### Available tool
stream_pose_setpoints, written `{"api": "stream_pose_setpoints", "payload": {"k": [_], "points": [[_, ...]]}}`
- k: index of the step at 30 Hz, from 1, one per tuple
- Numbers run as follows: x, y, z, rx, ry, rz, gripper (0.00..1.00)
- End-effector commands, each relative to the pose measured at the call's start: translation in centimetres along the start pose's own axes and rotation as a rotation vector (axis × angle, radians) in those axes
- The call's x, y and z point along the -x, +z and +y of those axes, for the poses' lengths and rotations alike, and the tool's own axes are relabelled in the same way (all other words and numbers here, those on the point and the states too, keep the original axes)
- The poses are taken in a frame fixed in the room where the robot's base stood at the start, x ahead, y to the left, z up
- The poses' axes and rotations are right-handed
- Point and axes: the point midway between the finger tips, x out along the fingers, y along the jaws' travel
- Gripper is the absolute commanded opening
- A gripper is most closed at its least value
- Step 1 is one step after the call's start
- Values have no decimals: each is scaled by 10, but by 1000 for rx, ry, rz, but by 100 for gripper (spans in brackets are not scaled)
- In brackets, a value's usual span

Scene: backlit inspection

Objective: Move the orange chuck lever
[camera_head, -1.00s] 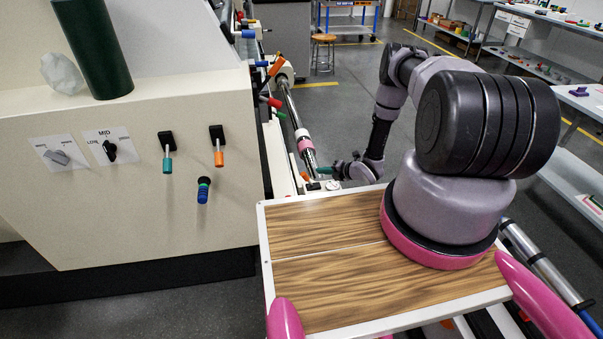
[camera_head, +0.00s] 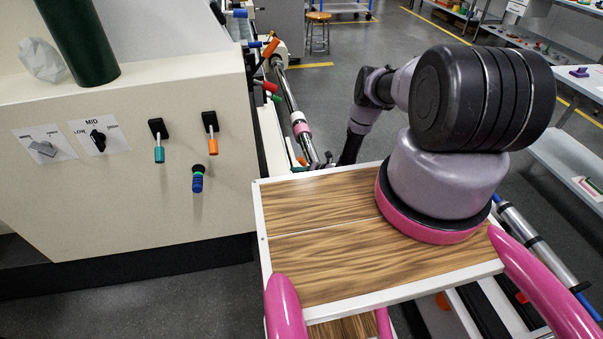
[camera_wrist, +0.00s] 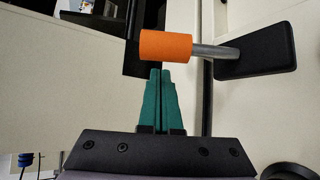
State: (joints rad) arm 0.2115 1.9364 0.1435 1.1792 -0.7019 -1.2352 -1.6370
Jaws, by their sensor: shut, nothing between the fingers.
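In the wrist view an orange lever grip (camera_wrist: 166,46) sits on a short metal rod with a black base plate at its right. The rod lies almost level in that picture. My gripper (camera_wrist: 160,72) has green fingers pressed together and empty, with the tips just below the orange grip. I cannot tell whether they touch it. In the head view, orange handles show on the machine's far side (camera_head: 271,47) and on the front panel (camera_head: 212,146). I cannot tell which handle the wrist view shows. My gripper is hidden in the head view behind my wooden deck.
The cream machine panel (camera_head: 140,200) stands at left, with a teal-tipped lever (camera_head: 159,154), a blue knob (camera_head: 197,180) and two selector switches. A metal bar (camera_head: 290,110) runs along its side. Open grey floor lies beyond, with a stool (camera_head: 318,32).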

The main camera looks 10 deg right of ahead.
Motion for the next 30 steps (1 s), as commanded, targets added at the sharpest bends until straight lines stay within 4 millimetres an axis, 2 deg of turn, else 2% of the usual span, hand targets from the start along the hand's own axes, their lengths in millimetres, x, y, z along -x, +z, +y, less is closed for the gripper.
{"api": "stream_pose_setpoints", "payload": {"k": [1, 7, 30], "points": [[6, 10, 0, 0, -2, -5, 0], [16, 21, 0, 0, -1, -2, 0], [22, 26, 0, 0, 0, -2, 0]]}}
